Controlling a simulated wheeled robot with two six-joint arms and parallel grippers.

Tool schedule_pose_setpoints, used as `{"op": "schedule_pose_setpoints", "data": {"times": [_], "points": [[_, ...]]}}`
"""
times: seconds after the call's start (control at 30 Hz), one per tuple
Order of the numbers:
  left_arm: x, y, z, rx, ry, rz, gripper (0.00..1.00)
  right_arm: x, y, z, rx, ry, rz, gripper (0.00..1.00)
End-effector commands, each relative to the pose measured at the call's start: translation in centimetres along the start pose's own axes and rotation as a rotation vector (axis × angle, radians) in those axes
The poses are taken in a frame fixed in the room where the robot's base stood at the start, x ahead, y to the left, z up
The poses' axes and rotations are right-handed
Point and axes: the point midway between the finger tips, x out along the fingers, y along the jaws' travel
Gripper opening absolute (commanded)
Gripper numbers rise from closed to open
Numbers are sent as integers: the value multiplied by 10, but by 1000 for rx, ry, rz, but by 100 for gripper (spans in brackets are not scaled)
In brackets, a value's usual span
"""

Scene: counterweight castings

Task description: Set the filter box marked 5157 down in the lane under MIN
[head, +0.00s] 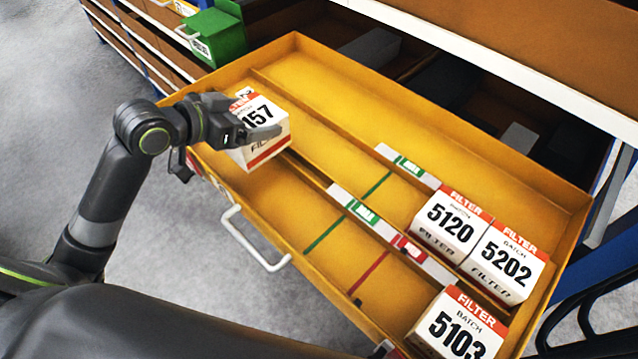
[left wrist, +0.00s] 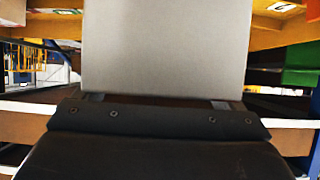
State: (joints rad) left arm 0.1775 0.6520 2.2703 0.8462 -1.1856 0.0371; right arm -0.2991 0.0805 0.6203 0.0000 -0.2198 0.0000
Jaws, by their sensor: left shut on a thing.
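My left gripper (head: 250,132) is shut on a white and orange filter box (head: 268,148) at the left end of the open yellow drawer (head: 335,255). The digits 157 show on it; the gripper hides the first digit. The box is over or beside the divider, and I cannot tell if it touches the drawer floor. In the left wrist view a plain grey face of the box (left wrist: 168,50) fills the middle. Label strips with green (head: 362,211) and red (head: 410,248) patches lie on the divider; their words are too small to read. My right gripper is not in view.
Box 5103 (head: 457,328) stands in the near lane's right end.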

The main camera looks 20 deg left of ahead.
Motion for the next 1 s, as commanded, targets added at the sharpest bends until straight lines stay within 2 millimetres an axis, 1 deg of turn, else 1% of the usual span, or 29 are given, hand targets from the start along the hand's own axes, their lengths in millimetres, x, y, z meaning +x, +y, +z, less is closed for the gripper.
{"op": "schedule_pose_setpoints", "data": {"times": [0.07, 0.3, 0.47, 0.7, 0.8, 1.0], "points": [[3, 0, 5, -4, -1, 2, 61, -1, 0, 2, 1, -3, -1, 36], [23, 1, 43, -7, -2, 2, 61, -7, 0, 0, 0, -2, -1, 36], [30, 0, 56, -3, -1, 1, 61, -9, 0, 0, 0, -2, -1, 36], [45, 0, 84, -5, -1, 1, 61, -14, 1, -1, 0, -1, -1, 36], [48, 0, 88, -1, 1, 0, 61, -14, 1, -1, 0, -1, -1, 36], [48, 0, 88, 0, 1, 0, 61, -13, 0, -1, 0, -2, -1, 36]]}}
